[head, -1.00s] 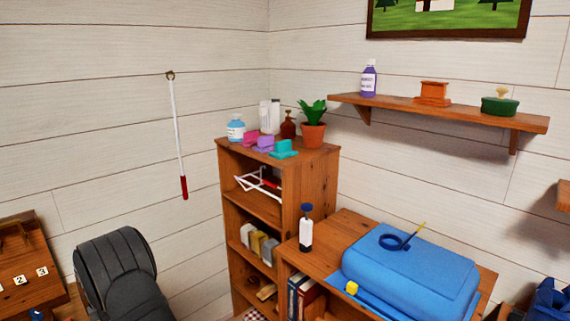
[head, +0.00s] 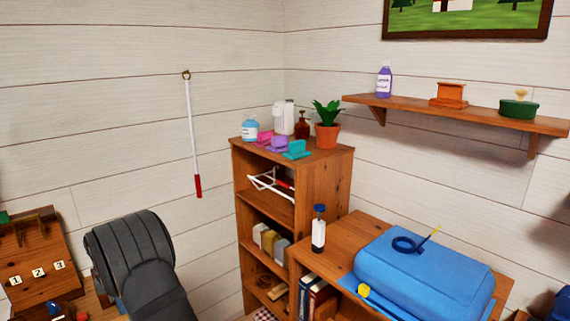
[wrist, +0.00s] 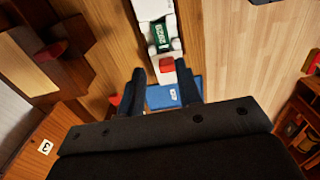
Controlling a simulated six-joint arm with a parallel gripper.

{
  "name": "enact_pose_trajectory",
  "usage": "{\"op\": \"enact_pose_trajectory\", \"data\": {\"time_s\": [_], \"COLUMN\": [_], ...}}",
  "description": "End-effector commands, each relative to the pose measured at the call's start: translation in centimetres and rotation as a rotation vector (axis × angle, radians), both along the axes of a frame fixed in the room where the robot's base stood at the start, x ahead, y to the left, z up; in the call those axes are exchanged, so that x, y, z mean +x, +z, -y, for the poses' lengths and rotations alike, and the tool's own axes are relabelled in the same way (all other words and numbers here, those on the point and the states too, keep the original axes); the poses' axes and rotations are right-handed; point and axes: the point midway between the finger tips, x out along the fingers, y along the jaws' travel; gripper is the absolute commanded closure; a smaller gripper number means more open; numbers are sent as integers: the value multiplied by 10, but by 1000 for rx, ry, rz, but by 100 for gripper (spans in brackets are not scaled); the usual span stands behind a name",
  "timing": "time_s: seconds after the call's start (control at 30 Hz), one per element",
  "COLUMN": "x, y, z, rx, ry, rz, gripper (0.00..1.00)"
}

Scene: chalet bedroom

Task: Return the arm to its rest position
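My gripper (wrist: 161,68) shows in the wrist view with its two dark fingers apart. Nothing is seen held between them. Beyond and below the fingers lie a red block (wrist: 167,65), a blue item with a white label (wrist: 174,95) and a white object with a green numbered label (wrist: 160,37). They look apart from the fingers. In the head view only a thick dark link of my arm (head: 135,255) shows at the lower left; the gripper is out of that view.
A wooden shelf unit (head: 343,178) stands in the corner, with bottles and a potted plant (head: 327,123) on top. A blue case (head: 425,275) lies on the lower cabinet to the right. A wooden board with number tags (head: 30,290) is at the far left.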

Motion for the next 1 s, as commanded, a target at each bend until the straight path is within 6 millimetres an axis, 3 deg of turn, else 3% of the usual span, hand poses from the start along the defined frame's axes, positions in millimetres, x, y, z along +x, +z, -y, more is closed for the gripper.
{"op": "enact_pose_trajectory", "data": {"time_s": [0.03,0.53,0.77,1.0], "x": [-2,-2,-1,13], "y": [-19,-120,-71,-48], "z": [2,2,1,44], "rx": [-11,-10,-4,-6], "ry": [0,0,0,-4], "rz": [-9,-8,-4,-5], "gripper": [68,68,68,68]}}
